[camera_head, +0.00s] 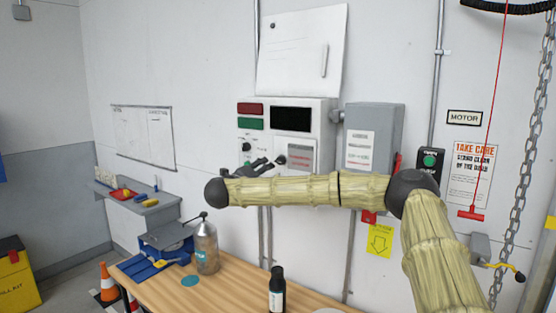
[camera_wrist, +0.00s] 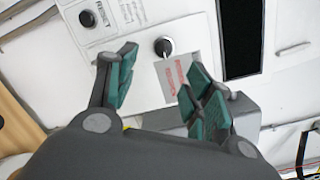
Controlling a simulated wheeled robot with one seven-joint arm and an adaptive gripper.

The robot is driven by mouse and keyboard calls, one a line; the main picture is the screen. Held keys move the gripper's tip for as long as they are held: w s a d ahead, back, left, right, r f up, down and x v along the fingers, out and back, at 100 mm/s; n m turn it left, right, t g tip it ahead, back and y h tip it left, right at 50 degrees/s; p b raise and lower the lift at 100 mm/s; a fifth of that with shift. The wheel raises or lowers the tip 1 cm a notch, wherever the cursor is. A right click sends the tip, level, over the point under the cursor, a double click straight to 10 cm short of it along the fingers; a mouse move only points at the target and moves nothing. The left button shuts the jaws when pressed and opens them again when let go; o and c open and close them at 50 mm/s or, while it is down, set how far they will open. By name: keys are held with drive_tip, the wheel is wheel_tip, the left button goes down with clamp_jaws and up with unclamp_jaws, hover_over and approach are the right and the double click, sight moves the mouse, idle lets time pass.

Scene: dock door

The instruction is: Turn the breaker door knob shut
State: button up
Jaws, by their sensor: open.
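The breaker door (camera_head: 300,153) is a small pale panel with a printed label on the grey control box. Its black round knob (camera_head: 281,160) sits at its left side, close to my gripper (camera_head: 266,166). In the wrist view the knob (camera_wrist: 163,47) has a light pointer mark and stands just beyond the tips of my gripper (camera_wrist: 157,62), roughly between them. The green-padded fingers are open and empty. The door's label with red print (camera_wrist: 177,78) is partly covered by the right finger. I cannot tell whether the door is fully flush.
A second knob (camera_wrist: 87,18) is left of the door. A black screen (camera_head: 292,119) is above it, and a grey box (camera_head: 374,130) stands out to the right.

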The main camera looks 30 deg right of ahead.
sight(279, 162)
drive_tip(key=p+x, duration=0.1)
drive_tip(key=x, duration=0.2)
drive_tip(key=p+x, duration=0.2)
drive_tip(key=x, duration=0.1)
drive_tip(key=p+x, duration=0.2)
drive_tip(key=x, duration=0.1)
drive_tip(key=shift+d+r, duration=0.3)
drive_tip(key=shift+d, duration=0.1)
drive_tip(key=shift+p+x, duration=0.35)
drive_tip(key=shift+x, duration=0.45)
drive_tip(key=shift+f, duration=0.15)
drive_tip(key=shift+s, duration=0.1)
drive_tip(key=c, duration=1)
